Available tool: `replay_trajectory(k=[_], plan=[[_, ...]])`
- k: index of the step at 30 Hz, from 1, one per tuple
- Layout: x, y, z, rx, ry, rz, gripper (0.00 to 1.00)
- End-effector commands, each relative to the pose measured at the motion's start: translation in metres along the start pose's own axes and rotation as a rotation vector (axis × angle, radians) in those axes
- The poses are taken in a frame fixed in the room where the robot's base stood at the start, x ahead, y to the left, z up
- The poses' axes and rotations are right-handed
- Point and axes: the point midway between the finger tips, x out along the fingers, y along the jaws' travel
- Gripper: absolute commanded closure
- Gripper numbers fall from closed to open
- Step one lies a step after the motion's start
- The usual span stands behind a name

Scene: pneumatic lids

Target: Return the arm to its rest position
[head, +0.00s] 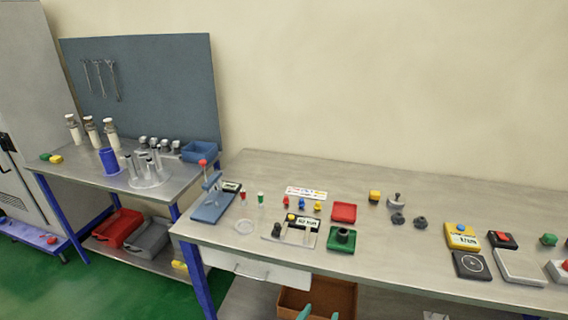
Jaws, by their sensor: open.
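My gripper (320,314) shows only as two teal fingertips at the bottom edge of the head view. The tips are apart with nothing visible between them. They appear in front of an open brown box (345,296) under the workbench (400,255), below the level of the bench top. The rest of the gripper and the arm are out of the frame.
The bench top carries a blue lever press (213,200), a red tray (344,212), a green block with a black knob (341,239), a yellow display device (461,237) and a grey scale (521,266). A side table (90,175) with canisters stands left.

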Motion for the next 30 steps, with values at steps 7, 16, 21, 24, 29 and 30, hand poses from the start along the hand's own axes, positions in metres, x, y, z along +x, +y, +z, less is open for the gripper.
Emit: replay_trajectory(k=[7,16,21,24,29,30], plan=[[-0.040,-0.006,0.071,-0.083,0.014,-0.138,0.51],[-0.110,-0.008,0.131,-0.117,0.048,-0.291,0.51],[-0.157,-0.003,0.154,-0.112,0.069,-0.357,0.51],[-0.185,0.003,0.163,-0.101,0.083,-0.386,0.51],[-0.231,0.016,0.170,-0.074,0.107,-0.416,0.51],[-0.241,0.020,0.170,-0.068,0.113,-0.420,0.51]])
